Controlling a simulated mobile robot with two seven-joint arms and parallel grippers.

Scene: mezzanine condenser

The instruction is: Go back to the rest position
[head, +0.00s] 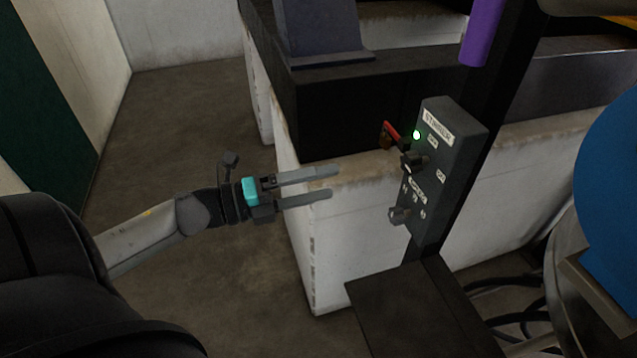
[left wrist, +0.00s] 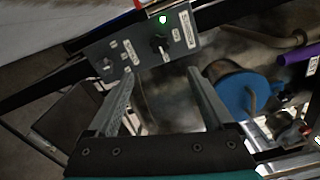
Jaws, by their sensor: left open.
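My left gripper (head: 332,182) is open and empty in the head view, its two grey fingers pointing right toward a grey control box. The control box (head: 452,150) stands on a dark post, with a lit green lamp (head: 416,135), dark knobs and a red-handled switch (head: 391,131). A gap shows between the fingertips and the box. In the left wrist view, the open fingers (left wrist: 158,80) frame bare space below the box (left wrist: 135,52), whose green lamp also shows there (left wrist: 163,19). My right gripper is in neither view.
A white concrete plinth (head: 345,245) with a dark steel frame stands behind the box. A dark flat plate (head: 420,310) sits below it. A blue round machine part (head: 610,180) and black hoses are at the right. Open floor (head: 165,130) lies at the left.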

